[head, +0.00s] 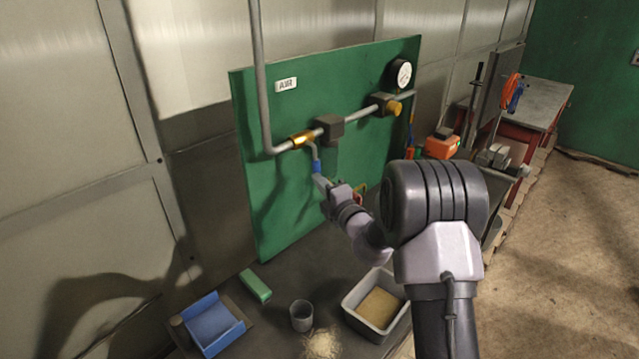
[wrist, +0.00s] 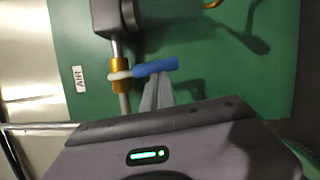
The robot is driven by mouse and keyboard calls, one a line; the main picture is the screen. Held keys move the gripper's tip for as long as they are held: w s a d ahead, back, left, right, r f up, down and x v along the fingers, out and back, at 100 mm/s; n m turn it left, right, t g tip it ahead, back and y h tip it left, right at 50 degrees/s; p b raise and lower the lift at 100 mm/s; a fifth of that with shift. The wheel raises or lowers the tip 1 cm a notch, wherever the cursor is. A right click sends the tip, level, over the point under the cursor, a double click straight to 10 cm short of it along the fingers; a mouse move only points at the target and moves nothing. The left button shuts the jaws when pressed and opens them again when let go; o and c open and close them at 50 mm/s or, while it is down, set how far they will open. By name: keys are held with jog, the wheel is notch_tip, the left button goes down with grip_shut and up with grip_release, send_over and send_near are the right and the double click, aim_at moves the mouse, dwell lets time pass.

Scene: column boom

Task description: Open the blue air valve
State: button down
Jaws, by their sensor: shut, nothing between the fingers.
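The air valve is a brass body (head: 302,139) on a grey pipe, on a green panel below the AIR label. Its lever hangs down, crosswise to the pipe, and ends in a blue sleeve (head: 317,167). In the wrist view the blue sleeve (wrist: 157,66) sticks out to the right from the brass body (wrist: 121,75). My gripper (head: 321,181) is at the lower end of the sleeve, with its fingers shut and empty. In the wrist view the shut fingertips (wrist: 157,82) reach up to the sleeve's edge; I cannot tell whether they touch it.
A dark block (head: 330,127), a yellow-brown knob (head: 393,107) and a gauge (head: 400,74) are along the pipe to the right. Below are a blue tray (head: 212,325), a green block (head: 256,285), a grey cup (head: 301,314) and a bin of sandy material (head: 352,301).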

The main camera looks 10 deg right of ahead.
jog(key=shift+w+d+f+n, duration=0.1)
jog(key=shift+w+d+n, duration=0.1)
jog(key=shift+n, duration=0.1)
jog(key=shift+d+b, duration=0.15)
jog(key=shift+b, duration=0.3)
jog(key=shift+w+d+r+n+t+y+b, duration=0.1)
jog(key=shift+w+d+r+n+y+b, duration=1)
jog(key=shift+n, duration=2)
jog(key=shift+w+d+r+n+t+y+b, duration=0.1)
jog(key=shift+w+d+r+n+y+b, duration=0.85)
jog(key=shift+n, duration=2.15)
jog(key=shift+w+d+r+n+t+y+b, duration=0.1)
jog(key=shift+w+d+r+n+y+b, duration=0.6)
jog(key=shift+d+n+y+b, duration=1.7)
jog(key=shift+s+a+r+n+h, duration=0.1)
jog(key=shift+a+n+h, duration=0.25)
jog(key=shift+h, duration=0.2)
jog(key=shift+s+a+r+n+h, duration=0.1)
jog(key=shift+a+n+h, duration=0.15)
jog(key=shift+n+h, duration=0.25)
